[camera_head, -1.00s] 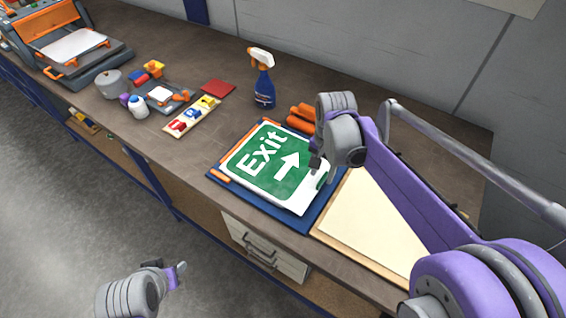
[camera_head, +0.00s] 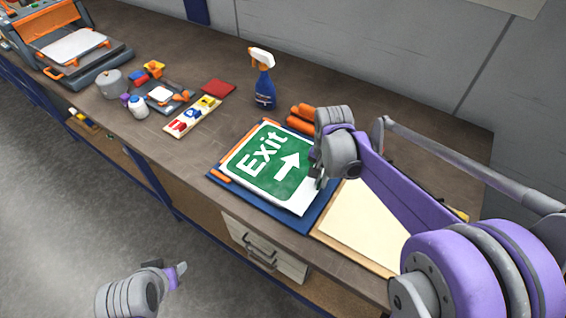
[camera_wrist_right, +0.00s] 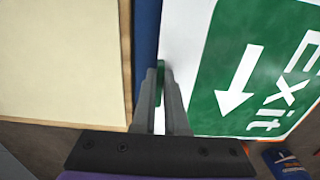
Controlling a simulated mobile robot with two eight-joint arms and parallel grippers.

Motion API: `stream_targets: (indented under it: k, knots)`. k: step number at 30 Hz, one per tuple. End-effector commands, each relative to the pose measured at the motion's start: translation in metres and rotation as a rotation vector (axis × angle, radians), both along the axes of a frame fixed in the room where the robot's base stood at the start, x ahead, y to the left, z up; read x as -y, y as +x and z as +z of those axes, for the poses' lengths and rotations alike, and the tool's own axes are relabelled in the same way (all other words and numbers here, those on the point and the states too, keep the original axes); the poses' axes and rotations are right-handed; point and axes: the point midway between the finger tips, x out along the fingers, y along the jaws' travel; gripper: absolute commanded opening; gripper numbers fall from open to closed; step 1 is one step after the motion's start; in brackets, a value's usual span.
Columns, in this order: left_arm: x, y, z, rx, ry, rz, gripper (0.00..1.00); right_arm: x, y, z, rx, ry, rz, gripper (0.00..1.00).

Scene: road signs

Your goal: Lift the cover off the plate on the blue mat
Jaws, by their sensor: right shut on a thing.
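The Exit plate (camera_head: 272,165) lies on the blue mat (camera_head: 322,207), with white lettering and an arrow on a green panel with a white margin. I cannot tell cover and plate apart; no gap shows between them. My right gripper (camera_head: 318,180) is at the plate's right edge. In the right wrist view its fingers (camera_wrist_right: 160,82) are shut on a small green tab (camera_wrist_right: 159,92) at the white margin, and they hide part of it. My left gripper (camera_head: 177,275) is over the floor, away from the bench; its finger gap is unclear.
A cream board (camera_head: 365,222) lies right beside the mat. An orange strip (camera_head: 220,177) lies at the mat's left edge.

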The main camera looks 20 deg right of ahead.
Motion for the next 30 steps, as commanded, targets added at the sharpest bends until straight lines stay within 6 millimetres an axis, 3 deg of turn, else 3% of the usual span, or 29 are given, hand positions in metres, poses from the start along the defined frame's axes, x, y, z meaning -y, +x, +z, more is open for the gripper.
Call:
stream_targets:
  k: [13, 24, 30]
  knots:
    - [0.0, 0.0, 0.001, 0.001, 0.0, 0.0, 0.5, 0.0, 0.0, 0.011, 0.001, 0.001, 0.0, 0.0]
    - [0.0, 0.003, 0.007, 0.005, 0.0, 0.0, 0.5, 0.0, 0.0, 0.079, -0.001, 0.001, 0.0, 0.0]
    - [0.0, 0.004, 0.01, 0.007, 0.0, 0.0, 0.5, 0.0, 0.0, 0.1, -0.001, 0.001, 0.0, 0.0]
